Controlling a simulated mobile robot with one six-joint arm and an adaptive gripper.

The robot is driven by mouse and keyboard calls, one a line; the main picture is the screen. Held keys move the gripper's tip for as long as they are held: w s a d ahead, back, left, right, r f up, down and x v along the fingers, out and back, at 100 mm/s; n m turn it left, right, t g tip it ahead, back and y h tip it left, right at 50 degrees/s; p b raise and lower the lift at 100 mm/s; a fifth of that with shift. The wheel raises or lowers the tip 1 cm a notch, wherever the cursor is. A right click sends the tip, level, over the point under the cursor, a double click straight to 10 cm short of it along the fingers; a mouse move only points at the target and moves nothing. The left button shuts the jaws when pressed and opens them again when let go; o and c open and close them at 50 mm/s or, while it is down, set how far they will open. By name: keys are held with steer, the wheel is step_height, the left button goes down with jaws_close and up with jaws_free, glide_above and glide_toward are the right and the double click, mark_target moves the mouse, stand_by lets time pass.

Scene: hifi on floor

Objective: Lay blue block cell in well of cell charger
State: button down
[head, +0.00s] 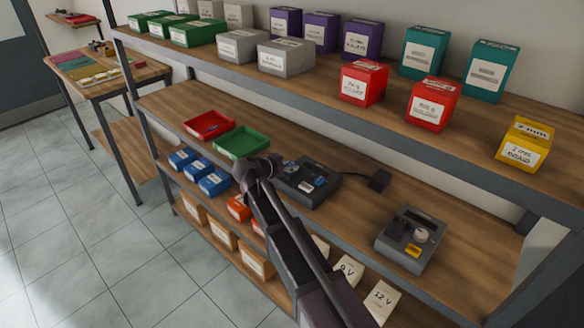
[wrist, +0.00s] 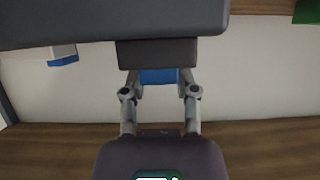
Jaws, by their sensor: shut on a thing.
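The cell charger (head: 296,196) is a dark grey unit on the middle shelf in the head view, just right of my arm's bend. Small blue and pale shapes show on its top, too small to tell apart. In the wrist view my gripper (wrist: 158,88) is shut on the blue block cell (wrist: 158,77). Only a blue strip of the cell shows between the fingers. A dark grey block (wrist: 157,53) adjoins it above; I cannot tell what it belongs to. In the head view I cannot make out my fingers or the held cell.
A red tray (head: 209,125) and a green tray (head: 241,143) lie left of the charger. Another grey device (head: 410,238) stands at right. The upper shelf (head: 400,116) overhangs. Blue bins (head: 215,183) sit below.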

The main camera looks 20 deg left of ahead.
steer(key=shift+c, duration=1.5)
jaws_free()
steer(key=shift+r, duration=0.15)
steer(key=shift+w+r+p, duration=0.15)
steer(key=shift+r+p, duration=0.9)
steer(key=shift+p, duration=0.2)
steer(key=shift+r+p, duration=2.25)
steer(key=shift+r, duration=0.05)
